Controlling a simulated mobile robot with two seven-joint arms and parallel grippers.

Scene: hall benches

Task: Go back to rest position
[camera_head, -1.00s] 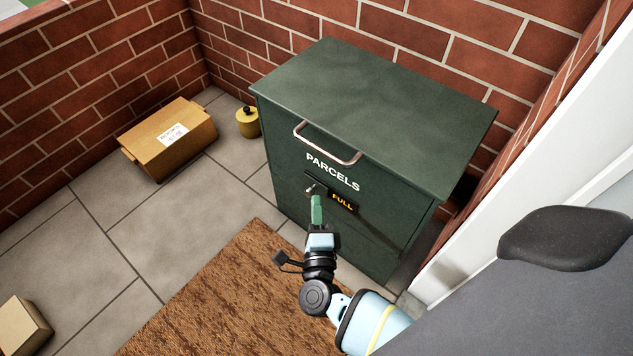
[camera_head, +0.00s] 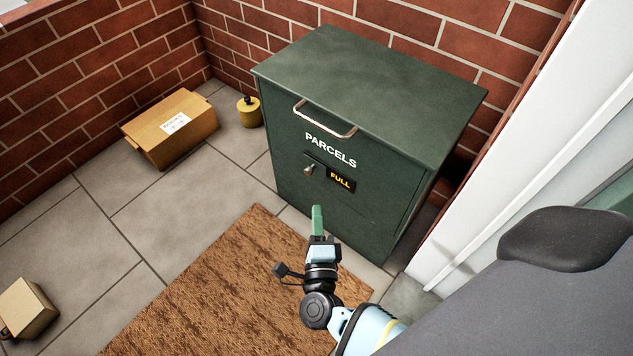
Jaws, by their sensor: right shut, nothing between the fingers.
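My right gripper (camera_head: 317,220) is shut and empty, its green fingers pointing up in the picture. It is in front of the lower part of the green parcel box (camera_head: 370,85), apart from the lock. The box is closed; its front reads PARCELS. A small metal key or knob (camera_head: 309,170) sits at the lock, left of the FULL sign (camera_head: 340,180). A bar handle (camera_head: 325,120) runs along the front's top edge. My left gripper is out of view.
A cardboard parcel (camera_head: 171,130) and a small yellow pot (camera_head: 249,112) stand on the tiles left of the box. Another small box (camera_head: 28,308) is at the lower left. A brown doormat (camera_head: 215,290) lies in front. Brick walls are behind; a white door frame (camera_head: 490,170) is at right.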

